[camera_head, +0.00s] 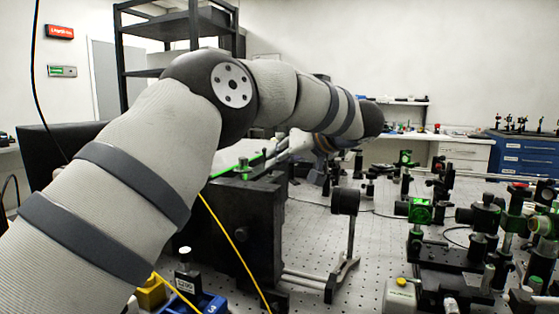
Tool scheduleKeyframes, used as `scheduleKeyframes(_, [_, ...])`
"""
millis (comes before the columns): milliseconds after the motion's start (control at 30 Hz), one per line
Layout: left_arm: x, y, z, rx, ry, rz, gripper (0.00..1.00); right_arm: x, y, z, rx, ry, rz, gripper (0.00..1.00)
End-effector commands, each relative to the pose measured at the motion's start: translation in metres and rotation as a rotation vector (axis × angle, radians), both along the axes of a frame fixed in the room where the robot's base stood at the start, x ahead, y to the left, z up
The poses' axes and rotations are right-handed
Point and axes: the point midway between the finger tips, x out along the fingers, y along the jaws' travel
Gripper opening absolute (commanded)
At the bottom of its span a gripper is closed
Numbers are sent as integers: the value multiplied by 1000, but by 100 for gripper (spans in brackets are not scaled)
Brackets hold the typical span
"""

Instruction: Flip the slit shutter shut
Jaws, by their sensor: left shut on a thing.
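My left arm comes in from the lower left, arches across the middle and bends back at the wrist. My left gripper (272,155) is small and partly hidden behind the arm. It points left, beside the upper edge of a black box (236,222) on the bench. It is shut on a small part there, which seems to be the slit shutter. That part is too hidden to tell whether it is flipped open or shut. A bright green strip shows along the top of the box. My right gripper is not in view.
A black round mount on a post (345,202) stands right of the box. Several optics crowd the right side of the perforated bench (340,285). A yellow cable (228,240) hangs before the box. A blue holder (205,303) is at the lower left.

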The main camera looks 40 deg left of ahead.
Motion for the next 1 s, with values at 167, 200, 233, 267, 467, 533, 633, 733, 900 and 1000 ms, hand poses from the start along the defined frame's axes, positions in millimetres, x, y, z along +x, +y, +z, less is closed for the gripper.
scheduleKeyframes(167, [0,0,-1,-3,2,1,0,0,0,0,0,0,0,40])
scheduleKeyframes(200, [0,0,-1,-2,1,0,0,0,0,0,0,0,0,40])
scheduleKeyframes(233, [0,0,-1,-2,1,0,0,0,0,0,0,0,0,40])
scheduleKeyframes(267, [0,0,-1,-2,1,0,0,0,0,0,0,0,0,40])
scheduleKeyframes(467, [0,0,-1,-2,1,1,19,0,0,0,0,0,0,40])
scheduleKeyframes(533, [0,0,-1,-1,0,0,19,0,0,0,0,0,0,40])
scheduleKeyframes(633, [0,-2,1,-1,-1,0,19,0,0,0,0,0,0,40])
scheduleKeyframes(733, [-2,-16,8,-1,-2,-2,19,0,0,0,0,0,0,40])
scheduleKeyframes(900, [-8,-58,28,0,-2,-3,19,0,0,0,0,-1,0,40])
scheduleKeyframes(1000, [-11,-81,38,0,-1,-3,19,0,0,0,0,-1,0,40])
